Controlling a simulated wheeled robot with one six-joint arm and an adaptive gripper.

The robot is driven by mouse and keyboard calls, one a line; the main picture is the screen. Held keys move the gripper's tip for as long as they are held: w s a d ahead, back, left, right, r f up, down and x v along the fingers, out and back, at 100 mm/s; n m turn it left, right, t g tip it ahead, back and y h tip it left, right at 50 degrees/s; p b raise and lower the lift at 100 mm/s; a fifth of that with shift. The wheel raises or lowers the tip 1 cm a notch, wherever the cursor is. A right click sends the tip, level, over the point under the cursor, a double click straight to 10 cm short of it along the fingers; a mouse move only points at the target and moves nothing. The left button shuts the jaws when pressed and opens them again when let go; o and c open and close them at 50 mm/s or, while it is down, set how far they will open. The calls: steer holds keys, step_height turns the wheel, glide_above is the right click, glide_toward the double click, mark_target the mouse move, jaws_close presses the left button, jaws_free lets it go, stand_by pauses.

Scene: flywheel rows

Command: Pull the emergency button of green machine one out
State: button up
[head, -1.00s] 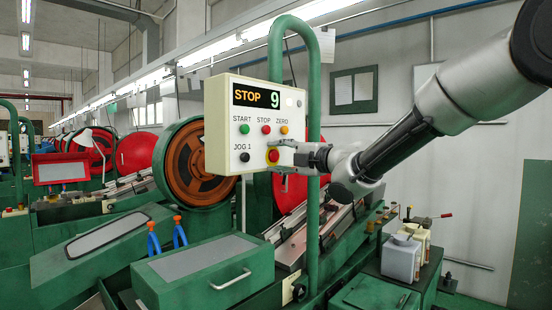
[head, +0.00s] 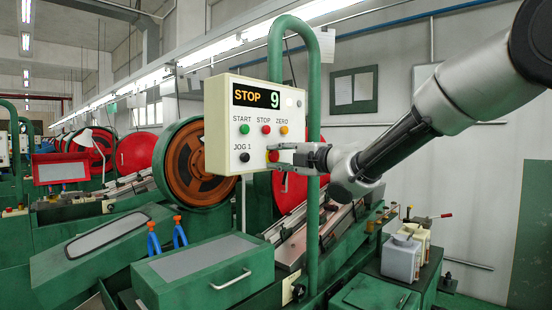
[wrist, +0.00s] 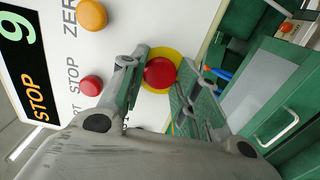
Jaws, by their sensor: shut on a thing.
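The control box (head: 225,105) of the green machine is white, with a display reading "STOP 9". The emergency button (head: 273,156) is a red knob at the box's lower right. In the wrist view the red emergency button (wrist: 159,73) shows on its yellow ring, between my two fingers. My gripper (head: 284,157) reaches in from the right, and it also shows in the wrist view (wrist: 162,82). It is shut on the button, though the exact contact is partly hidden.
Green START (head: 244,128), red STOP (head: 266,129), yellow ZERO (head: 284,130) and black JOG (head: 244,157) buttons sit close by on the panel. A green bent pipe (head: 314,90) stands just behind the box. A green cover with a handle (head: 195,270) lies below.

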steer(key=shift+s+d, duration=0.2)
stand_by(0.5)
steer(key=o, duration=0.9)
steer(key=v, duration=0.6)
